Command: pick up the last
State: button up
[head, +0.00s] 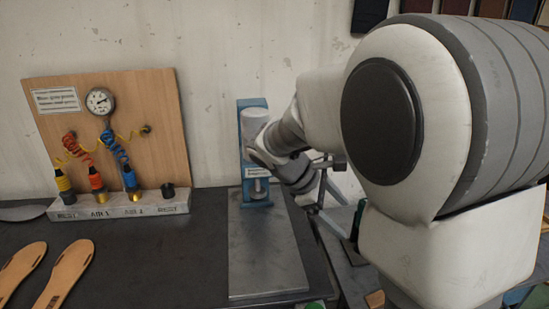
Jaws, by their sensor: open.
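I cannot make out a shoe last in the head view; my arm covers much of the right side and may hide it. My gripper (301,184) is at the far end of my arm, right of a blue upright device, small and partly hidden. It is open, and I see nothing held in it. Its fingertips are hard to tell from the metal frame behind.
The blue device (254,103) with a pale cylinder stands at the back of a grey metal plate (262,250) on the dark bench (150,270). A wooden board (155,105) with gauge and coiled hoses stands left. Sandal soles (65,274) lie front left. A blue-grey frame (330,222) stands right.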

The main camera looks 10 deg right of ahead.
aim_at(359, 212)
jog(key=w+d+f+n+h+b, duration=0.1)
jog(key=w+f+n+h+b, duration=0.5)
jog(key=w+f, duration=0.5)
jog(key=shift+n+t, duration=0.4)
jog(key=shift+n, duration=0.3)
jog(key=d, duration=0.6)
jog(key=w+d, duration=0.1)
jog(key=d, duration=0.2)
jog(key=shift+d+r, duration=0.1)
jog(key=shift+d, duration=0.15)
jog(key=x, duration=0.3)
jog(key=b+x, duration=0.1)
jog(key=x, duration=0.1)
jog(key=shift+d+r, duration=0.2)
jog(key=shift+r, duration=0.1)
grip_shut()
